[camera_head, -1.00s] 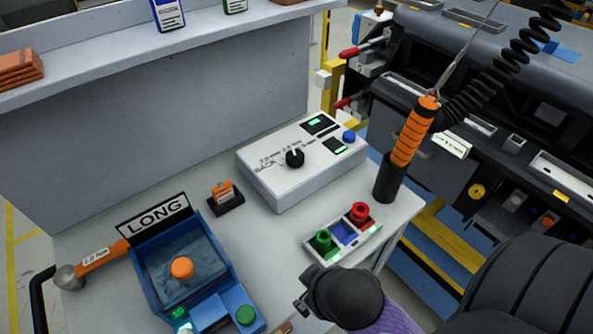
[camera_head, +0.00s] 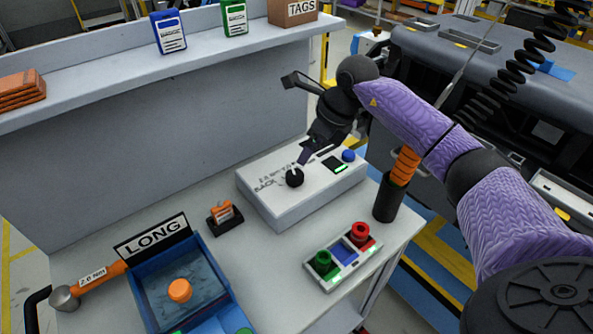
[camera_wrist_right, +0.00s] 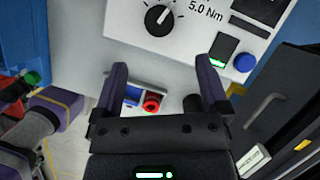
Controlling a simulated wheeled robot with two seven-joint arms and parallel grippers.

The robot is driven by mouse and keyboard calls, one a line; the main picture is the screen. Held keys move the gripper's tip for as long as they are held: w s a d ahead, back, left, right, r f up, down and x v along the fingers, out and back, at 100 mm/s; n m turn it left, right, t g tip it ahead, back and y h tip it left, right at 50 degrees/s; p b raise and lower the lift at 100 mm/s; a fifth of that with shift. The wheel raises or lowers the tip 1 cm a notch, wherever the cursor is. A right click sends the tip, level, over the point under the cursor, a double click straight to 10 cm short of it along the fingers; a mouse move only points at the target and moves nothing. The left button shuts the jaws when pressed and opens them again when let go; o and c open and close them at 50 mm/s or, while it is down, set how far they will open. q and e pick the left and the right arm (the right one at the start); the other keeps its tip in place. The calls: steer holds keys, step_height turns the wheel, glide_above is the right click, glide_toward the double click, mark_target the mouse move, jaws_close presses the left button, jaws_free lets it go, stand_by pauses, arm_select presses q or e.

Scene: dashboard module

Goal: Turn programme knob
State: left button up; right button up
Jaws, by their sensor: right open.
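The programme knob (camera_head: 295,178) is a black round dial with a white pointer line on top of the white controller box (camera_head: 285,205). It also shows at the top of the right wrist view (camera_wrist_right: 158,18), with "5.0 Nm" printed to its right. My right gripper (camera_head: 304,158) reaches over the box from the right, with a purple fingertip just above and behind the knob in the head view. In the right wrist view its two fingers (camera_wrist_right: 163,70) are spread with nothing between them, and the knob lies beyond the tips, apart from them. My left gripper is not in view.
A tray with green and red knobs (camera_head: 345,256) stands in front of the box. A blue button (camera_head: 348,156) is on the box. A dark holder (camera_head: 388,199) with an orange-handled tool stands to the right. A blue LONG bin (camera_head: 150,290) and an orange-handled hammer (camera_head: 100,277) lie left.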

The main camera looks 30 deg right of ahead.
mark_target(295, 174)
steer(key=b+x, duration=0.2)
steer(key=x, duration=0.7)
steer(key=shift+a+f, duration=0.1)
steer(key=shift+f, duration=0.3)
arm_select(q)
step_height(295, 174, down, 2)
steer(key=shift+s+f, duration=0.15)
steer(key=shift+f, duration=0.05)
